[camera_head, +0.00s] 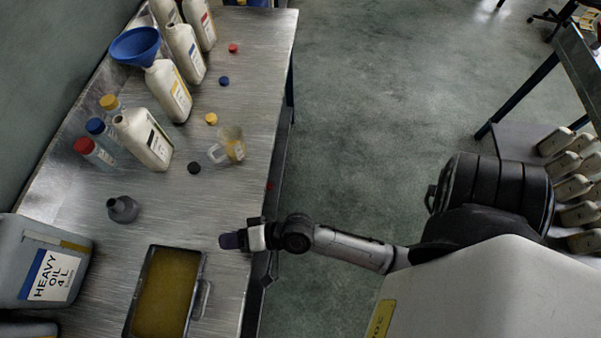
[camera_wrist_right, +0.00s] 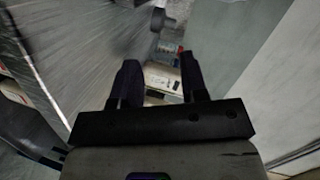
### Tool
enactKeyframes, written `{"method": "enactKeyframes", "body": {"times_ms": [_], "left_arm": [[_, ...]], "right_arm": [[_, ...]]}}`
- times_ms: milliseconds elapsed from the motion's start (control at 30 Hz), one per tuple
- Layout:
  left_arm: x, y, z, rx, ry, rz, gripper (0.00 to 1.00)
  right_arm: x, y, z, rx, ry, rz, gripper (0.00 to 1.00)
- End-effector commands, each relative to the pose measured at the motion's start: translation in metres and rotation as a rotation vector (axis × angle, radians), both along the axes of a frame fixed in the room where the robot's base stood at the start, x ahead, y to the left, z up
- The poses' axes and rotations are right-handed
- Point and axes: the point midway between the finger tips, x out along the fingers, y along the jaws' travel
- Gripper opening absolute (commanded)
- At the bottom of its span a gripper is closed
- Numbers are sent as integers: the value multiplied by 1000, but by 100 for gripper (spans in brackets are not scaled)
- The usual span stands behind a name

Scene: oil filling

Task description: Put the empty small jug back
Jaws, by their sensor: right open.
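The small jug (camera_head: 235,143) is clear with a handle on its left and a yellowish tint. It stands on the metal bench near the right edge, in the head view. My right gripper (camera_head: 231,240) is over the bench's right edge, apart from the jug and nearer the robot. It is open with nothing between its fingers; both dark fingers (camera_wrist_right: 158,85) show spread in the right wrist view. I cannot make out the jug in the wrist view. My left gripper is not in view.
An oil-filled tray (camera_head: 166,290) lies at the bench's front, with a large heavy oil can (camera_head: 48,262) and a grey funnel (camera_head: 122,209) left of it. White bottles (camera_head: 145,139), one with a blue funnel (camera_head: 136,46), line the back. Loose caps (camera_head: 211,118) lie along the bench.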

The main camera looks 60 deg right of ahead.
Motion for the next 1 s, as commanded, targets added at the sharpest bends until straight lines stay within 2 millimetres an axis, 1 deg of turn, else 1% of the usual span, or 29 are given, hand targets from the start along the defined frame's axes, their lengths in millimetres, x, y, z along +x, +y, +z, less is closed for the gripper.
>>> {"method": "enactKeyframes", "body": {"times_ms": [33,100,167,200,300,400,500,600,700,1000], "left_arm": [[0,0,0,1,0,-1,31],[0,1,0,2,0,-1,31],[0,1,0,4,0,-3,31],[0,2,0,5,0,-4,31],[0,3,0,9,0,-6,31],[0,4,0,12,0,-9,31],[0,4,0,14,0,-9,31],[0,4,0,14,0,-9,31],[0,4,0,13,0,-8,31],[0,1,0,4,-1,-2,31]], "right_arm": [[-18,-4,-8,-152,34,64,40],[-41,-14,-20,-370,89,158,40],[-62,-25,-29,-539,143,234,40],[-75,-34,-34,-642,181,279,40],[-105,-58,-41,-856,279,383,40],[-131,-79,-43,-1008,371,463,40],[-150,-95,-42,-1107,443,519,40],[-162,-105,-40,-1162,491,556,40],[-168,-110,-40,-1186,515,572,40],[-168,-111,-39,-1191,520,576,40]]}}
